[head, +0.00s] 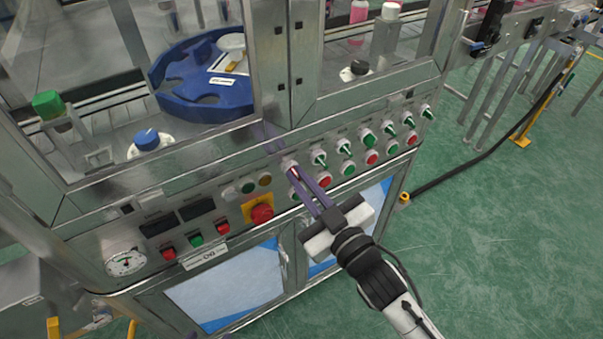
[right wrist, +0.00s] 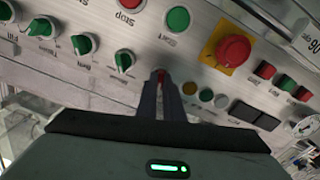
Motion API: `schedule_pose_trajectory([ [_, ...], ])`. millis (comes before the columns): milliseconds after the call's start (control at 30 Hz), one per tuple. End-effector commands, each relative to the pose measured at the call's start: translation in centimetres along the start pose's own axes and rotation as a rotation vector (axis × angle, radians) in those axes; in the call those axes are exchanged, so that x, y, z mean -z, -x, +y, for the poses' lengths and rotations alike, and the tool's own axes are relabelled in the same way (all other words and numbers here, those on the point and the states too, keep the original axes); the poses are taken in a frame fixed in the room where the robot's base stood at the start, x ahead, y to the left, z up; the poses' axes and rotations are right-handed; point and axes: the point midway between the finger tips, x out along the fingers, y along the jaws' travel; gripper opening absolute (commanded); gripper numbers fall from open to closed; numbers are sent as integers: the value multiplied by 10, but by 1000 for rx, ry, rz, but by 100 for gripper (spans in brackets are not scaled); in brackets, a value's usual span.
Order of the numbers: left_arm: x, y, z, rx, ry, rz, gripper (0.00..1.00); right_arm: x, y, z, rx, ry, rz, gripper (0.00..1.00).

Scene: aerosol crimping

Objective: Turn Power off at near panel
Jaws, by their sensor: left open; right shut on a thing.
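The near control panel (head: 215,190) is the sloped metal face of a machine in the head view; it also shows upside down in the right wrist view (right wrist: 90,15). My right gripper (head: 291,172) reaches in from the lower right with its fingertips at the panel. In the right wrist view, its fingers (right wrist: 160,80) are shut on a small switch knob with a red part (right wrist: 161,76) showing between the tips. The fingers mostly hide this knob, so its turned position cannot be told.
A red emergency stop (head: 262,213) on a yellow plate sits left of the gripper. Green selector knobs (head: 320,158) and red and green buttons (head: 348,169) line the panel to the right. A pressure gauge (head: 126,262) is at the left end. Green floor (head: 490,230) is clear at right.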

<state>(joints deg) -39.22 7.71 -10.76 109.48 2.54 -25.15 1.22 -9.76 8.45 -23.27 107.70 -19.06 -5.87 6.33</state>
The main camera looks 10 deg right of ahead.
Motion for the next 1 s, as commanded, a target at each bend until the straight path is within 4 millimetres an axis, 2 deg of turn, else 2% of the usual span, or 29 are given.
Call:
schedule_pose_trajectory([
  [400,7,8,1,-1,1,1,53,2,0,0,-1,214,3,0],
  [1000,6,9,3,-3,0,-3,53,1,0,0,-1,256,4,0],
])
